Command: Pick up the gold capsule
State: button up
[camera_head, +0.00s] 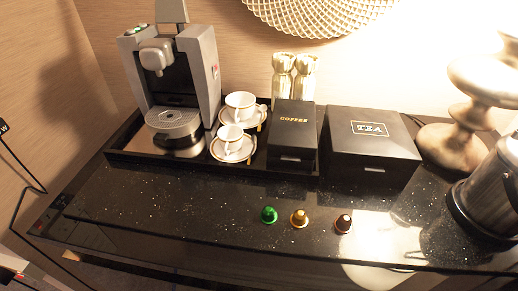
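The gold capsule (299,218) sits on the black speckled countertop (150,205), near its front edge. It is the middle one of three capsules in a loose row. A green capsule (269,215) is to its left and a dark brown capsule (343,224) to its right. The three stand apart from one another, with nothing covering the gold one. My gripper does not show in this view.
Behind the capsules are a coffee machine (204,75), cups on saucers (233,145), a black coffee box (292,135) and a tea box (372,145). A metal kettle (490,190) and a lamp base (455,145) stand at the right. The counter left of the capsules is clear.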

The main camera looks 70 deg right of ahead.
aim_at(299, 219)
jog(key=j+z, duration=0.8)
jog(key=k+j+z, duration=0.15)
jog(key=z, duration=0.25)
jog(key=j, duration=0.1)
